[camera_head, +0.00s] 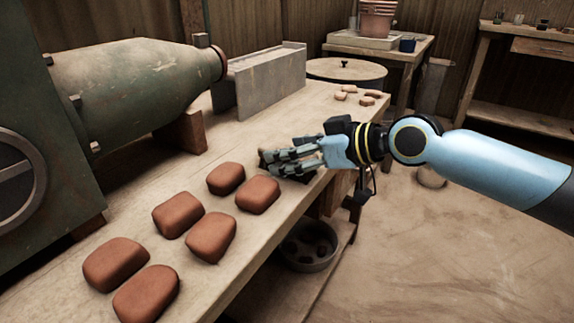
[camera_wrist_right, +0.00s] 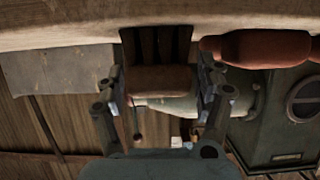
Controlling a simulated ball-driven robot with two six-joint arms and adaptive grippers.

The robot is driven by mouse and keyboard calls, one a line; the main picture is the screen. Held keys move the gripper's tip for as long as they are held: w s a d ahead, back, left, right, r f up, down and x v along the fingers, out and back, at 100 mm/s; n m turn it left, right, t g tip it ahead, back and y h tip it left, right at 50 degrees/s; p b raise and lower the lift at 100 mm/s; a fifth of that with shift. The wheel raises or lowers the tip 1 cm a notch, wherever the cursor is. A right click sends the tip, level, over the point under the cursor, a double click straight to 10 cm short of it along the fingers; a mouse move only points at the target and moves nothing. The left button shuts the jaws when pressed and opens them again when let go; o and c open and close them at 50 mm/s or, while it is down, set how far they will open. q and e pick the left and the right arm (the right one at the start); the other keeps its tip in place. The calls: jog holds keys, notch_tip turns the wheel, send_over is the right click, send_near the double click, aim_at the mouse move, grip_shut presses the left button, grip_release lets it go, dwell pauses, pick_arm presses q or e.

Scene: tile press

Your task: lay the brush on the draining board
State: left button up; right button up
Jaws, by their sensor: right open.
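My right gripper (camera_head: 282,160) is open, low over the long bench. In the right wrist view, which is upside down, its two fingers (camera_wrist_right: 165,92) stand on either side of a brown block-shaped thing (camera_wrist_right: 158,78), which looks like the brush. My left gripper is not in view.
Several red-brown clay blocks (camera_head: 178,214) lie on the bench (camera_head: 70,300) left of the right gripper. A green machine (camera_head: 130,85) and a grey box-like piece (camera_head: 262,82) stand behind. A bowl (camera_head: 310,247) sits below the bench.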

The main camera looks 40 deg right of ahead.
jog(key=shift+c, duration=0.2)
jog(key=c, duration=1.1)
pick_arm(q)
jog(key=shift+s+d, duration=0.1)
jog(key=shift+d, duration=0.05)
pick_arm(e)
jog(key=shift+r, duration=0.1)
jog(key=shift+c, duration=1.4)
jog(key=shift+r, duration=0.1)
jog(key=shift+r, duration=0.3)
notch_tip(320, 180, up, 4)
jog(key=shift+p, duration=1.25)
pick_arm(q)
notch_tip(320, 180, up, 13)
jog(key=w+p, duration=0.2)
jog(key=p, duration=0.9)
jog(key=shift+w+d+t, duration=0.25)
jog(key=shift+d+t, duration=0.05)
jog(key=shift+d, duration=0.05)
pick_arm(e)
jog(key=r+v, duration=0.1)
jog(key=v, duration=1.2)
jog(key=shift+w+d, duration=0.3)
